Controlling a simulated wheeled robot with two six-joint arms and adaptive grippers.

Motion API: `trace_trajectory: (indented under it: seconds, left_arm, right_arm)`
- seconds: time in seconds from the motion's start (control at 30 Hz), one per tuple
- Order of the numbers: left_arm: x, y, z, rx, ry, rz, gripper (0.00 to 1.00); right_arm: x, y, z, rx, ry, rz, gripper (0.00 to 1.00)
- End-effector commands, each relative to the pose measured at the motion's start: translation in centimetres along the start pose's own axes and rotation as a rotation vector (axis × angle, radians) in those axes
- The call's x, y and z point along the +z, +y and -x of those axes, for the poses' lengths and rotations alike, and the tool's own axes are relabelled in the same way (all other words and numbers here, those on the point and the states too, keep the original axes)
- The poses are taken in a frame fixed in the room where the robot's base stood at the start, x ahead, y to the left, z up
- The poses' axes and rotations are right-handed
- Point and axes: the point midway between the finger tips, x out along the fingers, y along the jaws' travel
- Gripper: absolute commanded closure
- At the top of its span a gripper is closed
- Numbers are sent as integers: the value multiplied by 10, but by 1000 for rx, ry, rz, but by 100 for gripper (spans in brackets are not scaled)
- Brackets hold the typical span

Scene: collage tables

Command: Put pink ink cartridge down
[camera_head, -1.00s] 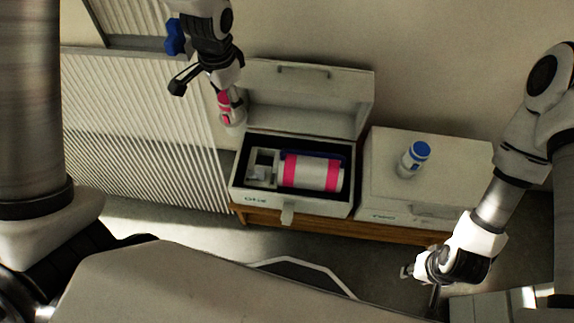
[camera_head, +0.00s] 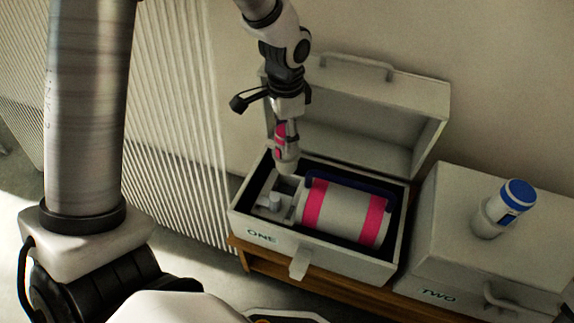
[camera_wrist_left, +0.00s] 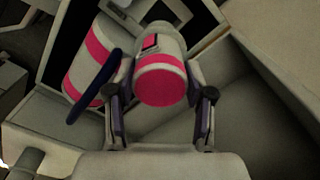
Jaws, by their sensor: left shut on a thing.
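My left gripper (camera_head: 284,128) is shut on the pink ink cartridge (camera_head: 284,156), a small white bottle with pink bands, nozzle end down. It is above the left rear part of the open case ONE (camera_head: 330,254), over the small grey holder (camera_head: 276,203). Whether the tip touches the holder cannot be told. In the left wrist view the cartridge (camera_wrist_left: 160,78) sits between both fingers (camera_wrist_left: 160,115). A large white cylinder with pink bands (camera_head: 345,213) lies in the case, right of the holder. My right gripper is out of view.
The lid (camera_head: 360,112) of case ONE stands open at the back. The closed case TWO (camera_head: 460,225) is at the right, with a blue-capped bottle (camera_head: 500,210) on top. Both rest on a wooden table (camera_head: 275,268). A ribbed panel (camera_head: 180,130) is at the left.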

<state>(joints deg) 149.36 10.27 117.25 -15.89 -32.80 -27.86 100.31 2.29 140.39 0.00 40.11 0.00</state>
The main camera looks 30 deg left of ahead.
Motion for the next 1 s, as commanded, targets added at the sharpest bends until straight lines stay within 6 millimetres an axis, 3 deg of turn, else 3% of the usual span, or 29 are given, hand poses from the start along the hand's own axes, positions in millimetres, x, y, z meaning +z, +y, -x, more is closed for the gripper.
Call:
trace_trajectory:
  seconds: [0.03,0.1,0.2,0.37,0.5,0.9,0.93,1.0]
  left_arm:
    - [1,0,-27,3,-3,-1,100]
    - [1,0,-48,3,-3,0,100]
    - [1,0,-68,2,-2,0,100]
    - [0,0,-84,1,-1,0,100]
    - [1,0,-113,2,-1,0,100]
    - [0,0,-121,1,0,0,100]
    - [0,0,-121,1,0,0,44]
    - [0,0,-121,0,0,0,22]
  right_arm:
    - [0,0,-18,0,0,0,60]
    - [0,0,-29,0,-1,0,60]
    - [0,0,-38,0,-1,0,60]
    - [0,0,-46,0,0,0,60]
    - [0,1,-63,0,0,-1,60]
    - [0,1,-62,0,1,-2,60]
    - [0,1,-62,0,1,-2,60]
    - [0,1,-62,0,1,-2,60]
